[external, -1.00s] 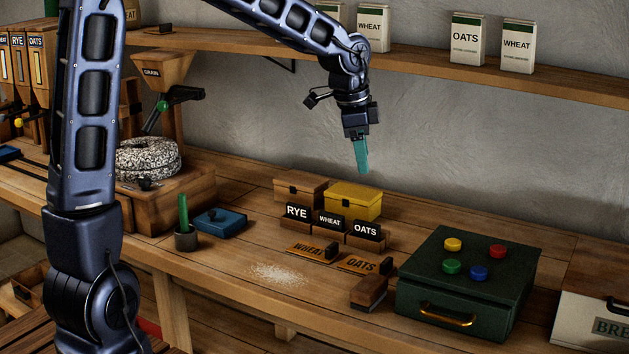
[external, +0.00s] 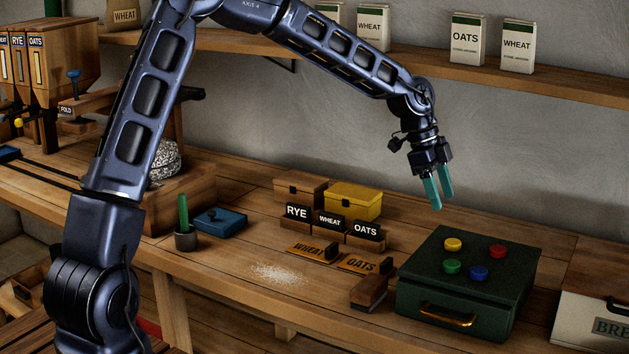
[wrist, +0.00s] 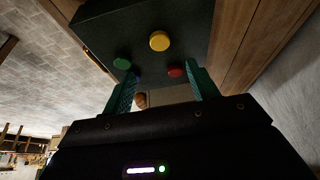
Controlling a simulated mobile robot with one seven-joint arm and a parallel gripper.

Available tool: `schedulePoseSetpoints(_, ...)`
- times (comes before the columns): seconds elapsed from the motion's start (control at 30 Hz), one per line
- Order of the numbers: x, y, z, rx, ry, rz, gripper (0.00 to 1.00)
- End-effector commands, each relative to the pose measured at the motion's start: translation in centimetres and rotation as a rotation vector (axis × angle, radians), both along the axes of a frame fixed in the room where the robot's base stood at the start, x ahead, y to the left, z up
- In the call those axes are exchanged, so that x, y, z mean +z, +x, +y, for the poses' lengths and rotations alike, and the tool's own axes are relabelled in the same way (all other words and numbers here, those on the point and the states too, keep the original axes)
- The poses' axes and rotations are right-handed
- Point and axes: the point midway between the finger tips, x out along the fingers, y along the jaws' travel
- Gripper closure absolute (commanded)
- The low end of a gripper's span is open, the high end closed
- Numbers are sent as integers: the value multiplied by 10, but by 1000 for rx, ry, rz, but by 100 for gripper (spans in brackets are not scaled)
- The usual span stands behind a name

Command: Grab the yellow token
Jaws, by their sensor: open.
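The yellow token (external: 453,244) is a small round disc on top of the dark green box (external: 420,290), at the back left of its lid. A red token (external: 498,251), a green token (external: 451,266) and a blue token (external: 479,272) lie on the same lid. My gripper (external: 438,198) is open and empty, above and slightly left of the yellow token, pointing down. In the wrist view the yellow token (wrist: 160,41) is ahead of the two teal fingers (wrist: 158,90), beyond their tips and between them sideways. The blue token is mostly hidden there.
A yellow box (external: 354,201) and small signs labelled rye, wheat and oats stand left of the green box. A brown wooden block (external: 369,292) lies by its left side. A shelf (external: 560,85) with packets runs along the wall behind.

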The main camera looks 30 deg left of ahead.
Motion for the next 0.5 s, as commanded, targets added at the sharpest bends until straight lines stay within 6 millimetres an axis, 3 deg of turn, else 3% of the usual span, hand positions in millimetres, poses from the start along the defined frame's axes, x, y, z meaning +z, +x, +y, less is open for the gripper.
schedulePoseSetpoints(0.3, -40, -1, -16, -1, 1, 3, 41)
schedulePoseSetpoints(0.5, -50, 0, -19, 0, 2, 2, 41)
